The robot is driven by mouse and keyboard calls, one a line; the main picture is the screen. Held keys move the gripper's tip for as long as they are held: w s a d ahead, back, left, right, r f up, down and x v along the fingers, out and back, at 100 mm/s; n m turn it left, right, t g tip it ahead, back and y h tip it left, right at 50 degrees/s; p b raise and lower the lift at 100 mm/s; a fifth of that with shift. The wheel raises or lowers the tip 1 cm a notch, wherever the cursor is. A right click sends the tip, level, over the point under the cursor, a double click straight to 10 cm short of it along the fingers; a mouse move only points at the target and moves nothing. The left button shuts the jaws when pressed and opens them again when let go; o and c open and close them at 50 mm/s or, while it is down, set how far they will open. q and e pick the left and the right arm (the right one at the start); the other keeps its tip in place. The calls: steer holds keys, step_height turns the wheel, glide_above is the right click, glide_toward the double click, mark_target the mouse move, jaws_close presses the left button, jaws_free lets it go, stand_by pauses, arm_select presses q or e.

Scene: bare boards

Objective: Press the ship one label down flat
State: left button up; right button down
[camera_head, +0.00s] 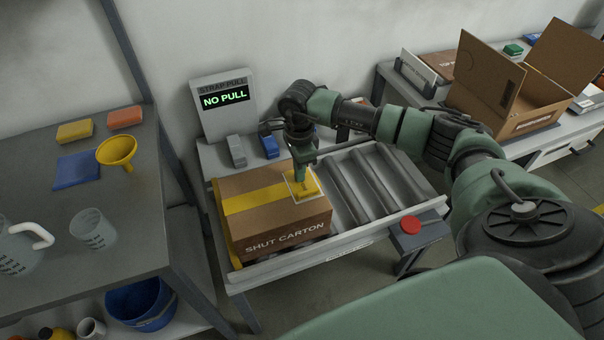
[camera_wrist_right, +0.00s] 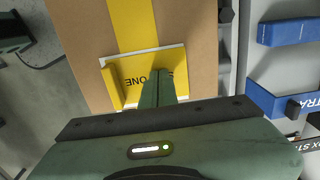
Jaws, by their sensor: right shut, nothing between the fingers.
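The ship one label (camera_head: 298,195) is yellow with a pale border and lies on top of the brown shut carton (camera_head: 277,220), near its right end. In the right wrist view, part of the word "ONE" shows on the label (camera_wrist_right: 135,80). A yellow strip along its left side there looks raised or folded. My right gripper (camera_head: 300,176) is shut and empty, pointing down over the label; its closed fingertips (camera_wrist_right: 163,74) cover part of it. I cannot tell whether they touch it. My left gripper is not in view.
Yellow tape (camera_head: 250,200) runs along the carton. Rollers (camera_head: 365,185) lie right of it, with a red button (camera_head: 410,225) at the front. A "NO PULL" display (camera_head: 224,97) stands behind. A side table holds a yellow funnel (camera_head: 118,150). An open carton (camera_head: 510,95) stands right.

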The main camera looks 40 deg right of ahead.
steer(key=shift+s+f, duration=0.1)
steer(key=shift+s, duration=0.05)
steer(key=shift+r+p, duration=0.7)
steer(key=shift+r, duration=0.25)
steer(key=shift+r+p, duration=1.45)
steer(key=shift+r, duration=1.15)
steer(key=shift+w, duration=0.2)
